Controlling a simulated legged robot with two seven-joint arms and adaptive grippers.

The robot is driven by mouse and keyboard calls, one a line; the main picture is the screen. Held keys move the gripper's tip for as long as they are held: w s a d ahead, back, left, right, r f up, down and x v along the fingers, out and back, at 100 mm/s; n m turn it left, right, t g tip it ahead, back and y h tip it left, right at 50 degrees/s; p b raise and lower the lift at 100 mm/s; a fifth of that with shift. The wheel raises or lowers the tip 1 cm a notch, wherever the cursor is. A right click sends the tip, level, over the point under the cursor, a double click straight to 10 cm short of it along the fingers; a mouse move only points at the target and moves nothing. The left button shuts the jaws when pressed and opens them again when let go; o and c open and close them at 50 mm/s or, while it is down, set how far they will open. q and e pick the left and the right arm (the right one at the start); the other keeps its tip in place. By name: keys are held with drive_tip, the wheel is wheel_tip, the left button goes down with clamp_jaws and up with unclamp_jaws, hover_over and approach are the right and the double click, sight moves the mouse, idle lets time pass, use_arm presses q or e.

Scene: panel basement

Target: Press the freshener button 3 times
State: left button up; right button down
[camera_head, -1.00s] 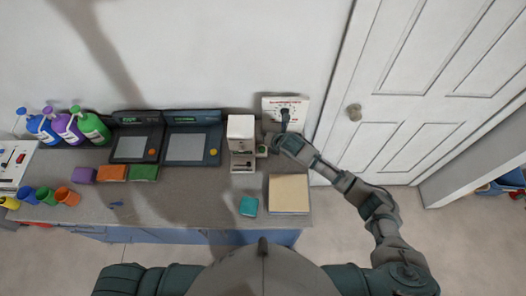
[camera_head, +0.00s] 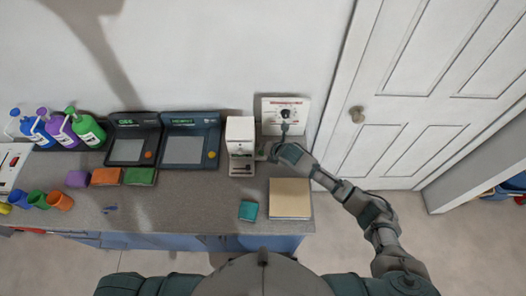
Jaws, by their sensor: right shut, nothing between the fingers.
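A white panel (camera_head: 299,104) with a dark round control (camera_head: 285,113) and a red line of print stands against the wall at the back right of the counter. I cannot read the print or tell if this is the freshener. My right gripper (camera_head: 285,129) is shut and empty, its fingertips just below the round control in the picture. I cannot tell if they touch the panel. A white boxy machine (camera_head: 240,132) stands left of the gripper. My left gripper is out of view.
Two dark screen units (camera_head: 186,140) stand left of the white machine. Several spray bottles (camera_head: 86,130) and coloured cups are at the left. A beige square block (camera_head: 289,198) and a teal block (camera_head: 248,210) lie near the front edge. A white door (camera_head: 420,90) is at the right.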

drive_tip(key=shift+a, duration=0.5)
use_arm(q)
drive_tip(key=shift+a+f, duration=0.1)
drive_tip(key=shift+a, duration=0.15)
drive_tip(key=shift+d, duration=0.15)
use_arm(e)
drive_tip(key=shift+d, duration=0.3)
drive_tip(key=shift+f, duration=0.1)
drive_tip(key=shift+d+f, duration=0.1)
drive_tip(key=shift+f, duration=0.15)
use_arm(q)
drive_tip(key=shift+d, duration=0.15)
use_arm(e)
drive_tip(key=shift+a, duration=0.25)
